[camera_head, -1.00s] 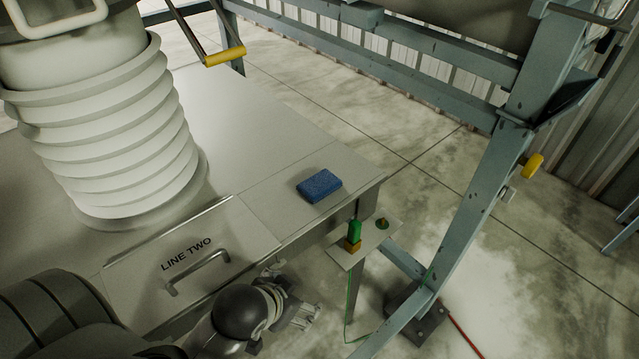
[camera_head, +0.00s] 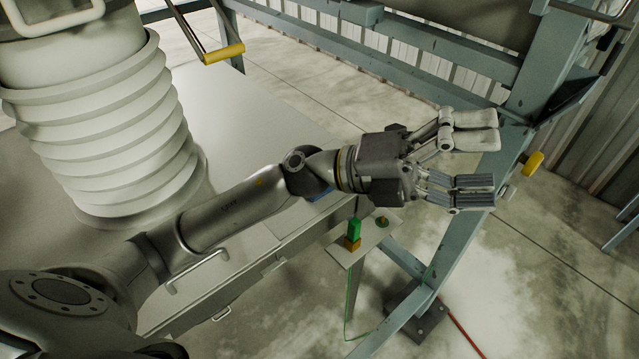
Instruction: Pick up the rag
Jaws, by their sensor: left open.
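The rag (camera_head: 319,195) is blue, the folded pad on the tabletop close to its right edge. Only a small sliver of it shows now, because my left arm passes over it and hides the rest. My left gripper (camera_head: 480,160) is open and empty, with its fingers spread and pointing right. It is beyond the table's right edge, to the right of the rag, in front of the blue-grey frame. My right gripper is not in view.
A large white ribbed bellows (camera_head: 105,120) stands on the left of the table (camera_head: 225,110). A small shelf (camera_head: 340,253) with a green-and-orange item (camera_head: 354,232) sits below the table's right corner. A blue-grey steel frame (camera_head: 470,222) rises at the right.

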